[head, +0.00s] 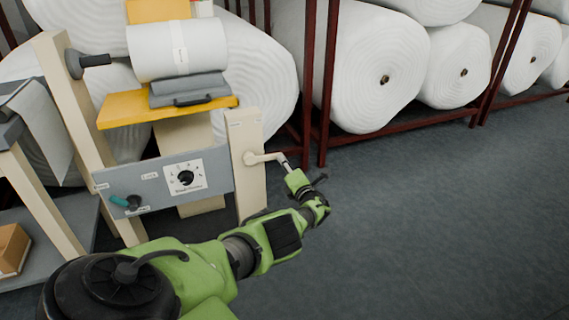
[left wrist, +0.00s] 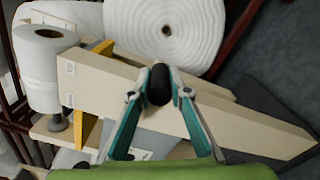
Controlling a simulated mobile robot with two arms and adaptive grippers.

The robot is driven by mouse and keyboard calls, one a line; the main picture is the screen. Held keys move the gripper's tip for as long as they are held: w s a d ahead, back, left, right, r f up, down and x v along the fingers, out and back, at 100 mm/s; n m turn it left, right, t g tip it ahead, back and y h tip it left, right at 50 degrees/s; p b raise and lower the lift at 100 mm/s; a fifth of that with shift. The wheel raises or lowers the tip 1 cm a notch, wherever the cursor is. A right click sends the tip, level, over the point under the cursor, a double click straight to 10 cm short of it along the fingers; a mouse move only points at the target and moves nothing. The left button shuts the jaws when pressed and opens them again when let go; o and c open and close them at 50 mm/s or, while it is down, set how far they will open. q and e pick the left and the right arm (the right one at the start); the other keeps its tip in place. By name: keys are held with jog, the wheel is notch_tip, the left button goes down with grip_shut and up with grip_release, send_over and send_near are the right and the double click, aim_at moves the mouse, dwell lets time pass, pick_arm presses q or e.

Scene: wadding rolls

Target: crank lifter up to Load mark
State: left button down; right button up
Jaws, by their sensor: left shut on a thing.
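The lifter's crank (head: 262,158) is a pale arm on the right beige post (head: 246,185), with its handle pointing right. My left gripper (head: 289,168) is at the handle. In the left wrist view, its teal fingers (left wrist: 160,88) are closed around the black grip (left wrist: 159,78). The lifter's yellow platform (head: 118,115) carries a grey block with a dark handle (head: 190,90) and a white roll (head: 150,50). Small labels on the post (left wrist: 70,68) are too small to read. My right gripper is not in view.
A grey panel with a dial (head: 185,178) and a teal knob (head: 127,202) spans the posts. Large wadding rolls (head: 375,65) lie on dark red racks (head: 335,75) behind. A cardboard box (head: 12,248) is at lower left. The floor (head: 450,220) at right is clear.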

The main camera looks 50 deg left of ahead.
pick_arm(q)
jog(key=shift+d+f, duration=0.25)
jog(key=shift+f, duration=0.25)
jog(key=c, duration=1.9)
grip_release()
jog(key=shift+s, duration=0.1)
jog(key=shift+r, duration=0.15)
jog(key=shift+a+r, duration=0.1)
jog(key=shift+d, duration=0.2)
jog(key=shift+d, duration=0.15)
jog(key=v, duration=1.1)
jog(key=shift+d, duration=0.2)
